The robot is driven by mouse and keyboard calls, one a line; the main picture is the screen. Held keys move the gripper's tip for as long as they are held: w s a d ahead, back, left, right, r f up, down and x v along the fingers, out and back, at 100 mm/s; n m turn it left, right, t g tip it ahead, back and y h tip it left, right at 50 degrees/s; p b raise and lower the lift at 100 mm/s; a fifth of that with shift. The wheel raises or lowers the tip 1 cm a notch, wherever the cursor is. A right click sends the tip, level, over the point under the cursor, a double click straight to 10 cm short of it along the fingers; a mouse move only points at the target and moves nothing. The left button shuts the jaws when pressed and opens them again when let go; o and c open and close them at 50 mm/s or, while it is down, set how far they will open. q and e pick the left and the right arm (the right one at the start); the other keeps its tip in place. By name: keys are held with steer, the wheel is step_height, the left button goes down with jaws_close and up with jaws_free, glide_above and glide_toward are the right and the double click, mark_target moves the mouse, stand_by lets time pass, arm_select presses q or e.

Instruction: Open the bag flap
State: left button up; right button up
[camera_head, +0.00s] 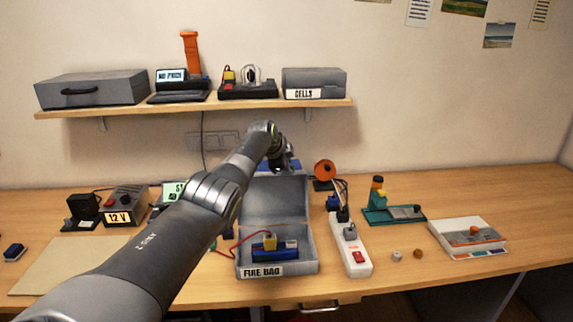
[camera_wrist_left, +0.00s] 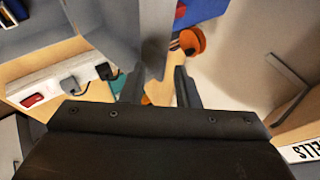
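The grey fire bag (camera_head: 308,262), labelled "FIRE BAG", sits near the table's front edge. Its flap (camera_head: 275,200) stands up at the back, so the bag is open. A blue battery pack (camera_head: 283,250) with a yellow connector (camera_head: 269,243) and red lead lies inside. My left gripper (camera_head: 279,162) is at the flap's top edge, partly hidden by my arm. In the left wrist view its fingers (camera_wrist_left: 160,88) are apart, with the grey flap (camera_wrist_left: 148,35) right in front of them. Whether they touch it is unclear. My right gripper is not in view.
A white power strip (camera_head: 350,250) stands right of the bag, with an orange spool (camera_head: 325,170) behind it. A 12 V supply (camera_head: 125,205) is at the left. The shelf (camera_head: 220,105) hangs above.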

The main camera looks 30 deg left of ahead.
arm_select(q)
steer(key=b+v, duration=0.3)
steer(key=v, duration=1.4)
steer(key=shift+s+b, duration=0.2)
steer(key=shift+b, duration=0.1)
steer(key=shift+r, duration=0.1)
stand_by(0.3)
